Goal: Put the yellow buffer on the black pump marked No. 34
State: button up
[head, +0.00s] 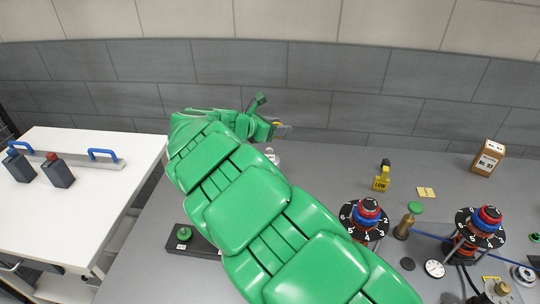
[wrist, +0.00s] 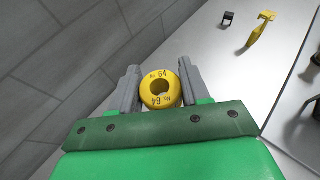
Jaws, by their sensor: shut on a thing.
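The yellow buffer is a thick ring with a hole (wrist: 160,87), marked "No 64" in the wrist view. My gripper (wrist: 158,88) is shut on it, a grey finger on each side. I cannot make out a black pump marked No. 34. A dark base with a green knob (head: 184,234) has a small label I cannot read, and my arm hides part of it.
Numbered black dials (head: 367,219) with red and blue knobs stand at right. Two dark blocks (head: 58,173) rest on the white table (head: 90,215) at left. The table's back middle is fairly clear.

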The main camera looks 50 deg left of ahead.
aim_at(272, 154)
jog(key=shift+s+a+r, duration=0.2)
jog(key=shift+s+a, duration=0.2)
jog(key=shift+s, duration=0.3)
jog(key=shift+s+f, duration=0.1)
jog(key=shift+f, duration=3.85)
jog(key=shift+f, duration=0.15)
jog(key=o, duration=1)
jog(key=shift+o, duration=0.2)
jog(key=shift+r, duration=0.2)
jog(key=v, duration=1.2)
